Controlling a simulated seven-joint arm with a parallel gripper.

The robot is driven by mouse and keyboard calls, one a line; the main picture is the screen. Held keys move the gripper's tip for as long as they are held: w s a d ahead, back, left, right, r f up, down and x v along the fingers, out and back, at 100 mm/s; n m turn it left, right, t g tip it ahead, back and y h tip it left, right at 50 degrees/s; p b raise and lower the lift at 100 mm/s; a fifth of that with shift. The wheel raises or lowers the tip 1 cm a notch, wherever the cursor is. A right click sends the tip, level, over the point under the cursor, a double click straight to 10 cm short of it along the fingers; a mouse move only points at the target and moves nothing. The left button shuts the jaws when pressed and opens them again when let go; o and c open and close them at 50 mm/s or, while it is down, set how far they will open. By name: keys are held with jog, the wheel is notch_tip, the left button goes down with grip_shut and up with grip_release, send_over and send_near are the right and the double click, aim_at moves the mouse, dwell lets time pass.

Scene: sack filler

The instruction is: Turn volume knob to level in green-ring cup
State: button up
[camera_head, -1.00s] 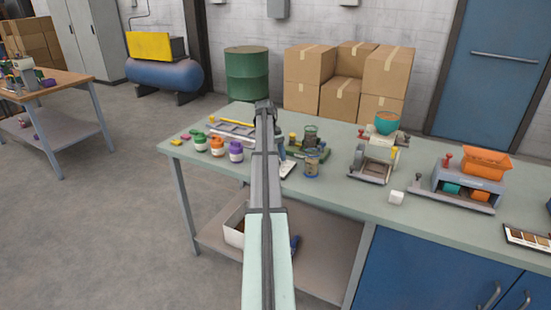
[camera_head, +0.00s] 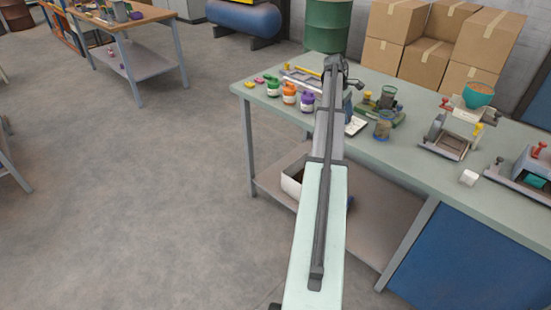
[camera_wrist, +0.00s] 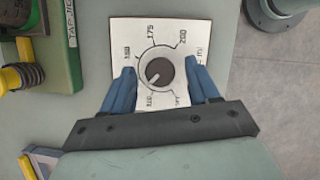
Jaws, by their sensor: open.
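The dark round volume knob (camera_wrist: 159,72) sits in a pale ring on a white dial card, with marks including 150, 175, 200 and "ml". Its light pointer mark seems to face lower left. My gripper (camera_wrist: 162,84) is open, its blue fingers on either side of the knob; I cannot tell whether they touch it. In the head view the white card (camera_head: 356,126) shows partly beside my arm, which hides the knob. A dark see-through cup (camera_head: 389,97) stands on a green base, and another cup (camera_head: 382,126) stands in front; no green ring is clear on either.
Jars with green (camera_head: 273,87), orange (camera_head: 289,93) and purple (camera_head: 307,101) lids stand left of my arm. A hopper machine (camera_head: 455,130) and a white cube (camera_head: 468,178) are to the right. A green device (camera_wrist: 13,45) lies close left in the wrist view.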

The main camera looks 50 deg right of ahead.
jog(key=n, duration=0.2)
jog(key=n+h, duration=0.1)
jog(key=n, duration=0.1)
jog(key=n+t+h, duration=0.1)
jog(key=n, duration=0.1)
jog(key=shift+s+a, duration=0.15)
jog(key=shift+a, duration=0.15)
jog(key=v, duration=1.3)
jog(key=w+a+f, duration=0.3)
jog(key=a+f, duration=0.4)
jog(key=f, duration=0.2)
jog(key=w+a+f+y, duration=0.1)
jog(key=w+a+f, duration=0.3)
jog(key=a+f, duration=0.3)
jog(key=w+a+f+m, duration=0.1)
jog(key=w+a+f, duration=0.3)
jog(key=a+f, duration=0.3)
notch_tip(320, 180, down, 5)
jog(key=shift+a+r, duration=0.2)
jog(key=shift+a, duration=0.05)
